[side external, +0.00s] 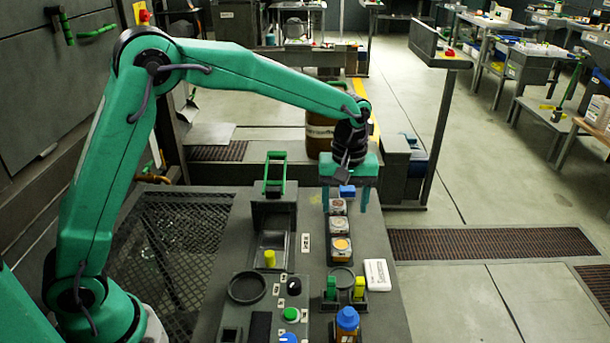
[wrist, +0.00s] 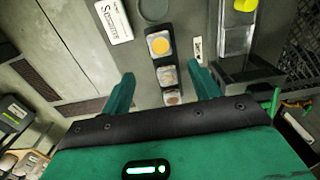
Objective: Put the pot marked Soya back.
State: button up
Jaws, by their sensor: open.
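Three small square pots stand in a row on the grey bench: a near one with a yellow-orange top (side external: 340,246), a middle one (side external: 339,225) and a far one (side external: 337,206). In the wrist view they also show as the near pot (wrist: 159,45), middle pot (wrist: 167,76) and far pot (wrist: 172,98). I cannot read any pot's marking, so I cannot tell which is Soya. My gripper (side external: 345,205) is open and points down over the far end of the row. Its fingers (wrist: 161,80) straddle the row in the wrist view. No pot is visibly held.
A small blue thing (side external: 347,191) shows between my fingers. A blue-capped bottle (side external: 346,322) stands at the front. A white labelled box (side external: 378,275) lies right of the row. Left are a yellow cylinder (side external: 270,258) and a green handle (side external: 275,172). The bench right of the row is mostly clear.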

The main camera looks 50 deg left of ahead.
jog(key=s+a+r+m+t, duration=0.35)
jog(key=s+a+r, duration=0.35)
jog(key=s+r, duration=0.45)
jog(key=s+a+m+t, duration=0.1)
jog(key=s+a+m, duration=0.1)
jog(key=s, duration=0.5)
jog(key=s+a+f+m+t, duration=0.1)
jog(key=s+a+m, duration=0.1)
jog(key=s, duration=0.5)
jog(key=shift+s+m, duration=0.2)
jog(key=shift+m, duration=0.55)
jog(key=shift+a, duration=0.1)
